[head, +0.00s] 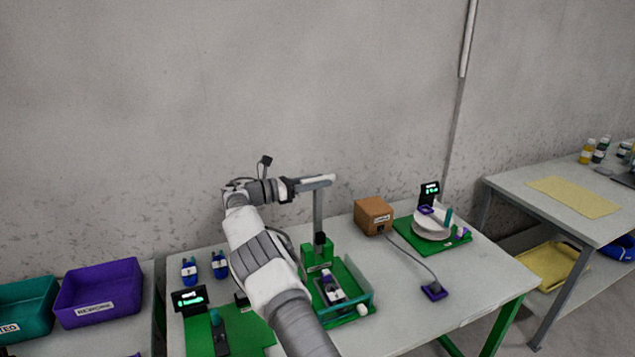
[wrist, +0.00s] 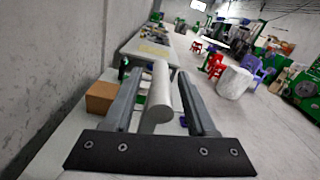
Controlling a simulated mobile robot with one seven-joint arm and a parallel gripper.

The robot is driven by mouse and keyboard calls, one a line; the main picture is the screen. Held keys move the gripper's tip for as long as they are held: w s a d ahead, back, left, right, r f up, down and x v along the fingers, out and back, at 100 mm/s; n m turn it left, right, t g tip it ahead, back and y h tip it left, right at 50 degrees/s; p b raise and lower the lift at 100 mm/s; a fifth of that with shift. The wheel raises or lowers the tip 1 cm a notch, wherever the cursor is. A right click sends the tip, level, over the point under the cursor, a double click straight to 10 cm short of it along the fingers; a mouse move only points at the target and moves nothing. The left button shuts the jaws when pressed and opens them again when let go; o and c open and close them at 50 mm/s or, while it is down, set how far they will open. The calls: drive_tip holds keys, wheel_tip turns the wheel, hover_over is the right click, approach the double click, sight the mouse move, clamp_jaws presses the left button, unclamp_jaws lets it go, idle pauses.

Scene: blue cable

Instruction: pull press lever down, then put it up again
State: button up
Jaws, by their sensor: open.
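The press (head: 319,252) is green with a grey upright column and stands on the middle of the table. Its lever handle (wrist: 158,103) is a light grey round bar. In the wrist view it lies lengthwise between the two fingers of my gripper (wrist: 160,76), with a gap visible on each side. My gripper is open around the handle. In the head view my gripper (head: 312,184) is level with the top of the column, and the lever appears to be up. My arm hides part of the press base. A small part with a white label (head: 331,287) lies in the press's tray.
A brown box (head: 373,215) and a green board (head: 418,240) with a white round dish and display stand to the right. The wall is behind.

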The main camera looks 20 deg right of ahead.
drive_tip(key=a+b, duration=0.1)
drive_tip(key=a, duration=0.6)
drive_tip(key=shift+a, duration=0.25)
drive_tip(key=shift+s, duration=0.1)
